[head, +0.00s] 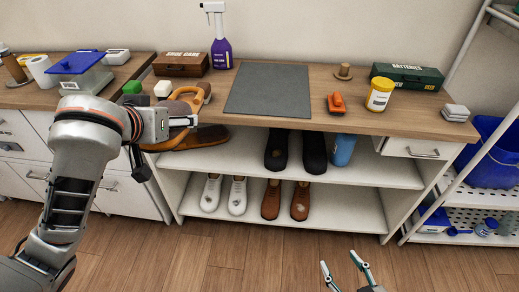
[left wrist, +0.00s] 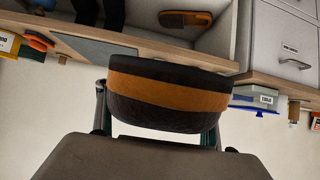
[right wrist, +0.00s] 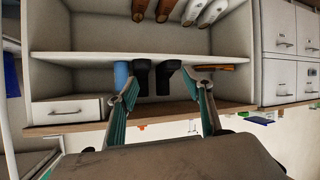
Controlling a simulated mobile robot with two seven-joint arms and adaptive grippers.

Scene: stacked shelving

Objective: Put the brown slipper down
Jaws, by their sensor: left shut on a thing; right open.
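My left gripper (head: 190,120) is shut on a brown slipper (head: 186,96) with an orange-brown band, held up at the left front edge of the countertop. The held slipper (left wrist: 165,95) fills the middle of the left wrist view, dark with an orange band. Another brown slipper (head: 190,140) lies on the upper shelf (head: 240,155) at its left end, and also shows in the left wrist view (left wrist: 185,18). My right gripper (head: 340,270) is open and empty, low in front of the shelving. Its spread fingers show in the right wrist view (right wrist: 160,85).
A pair of black shoes (head: 276,150) and a blue cylinder (head: 343,150) stand on the upper shelf. White shoes (head: 211,193) and brown shoes (head: 271,200) stand below. A grey mat (head: 270,90) lies on the countertop. The upper shelf has bare space between brown slipper and black shoes.

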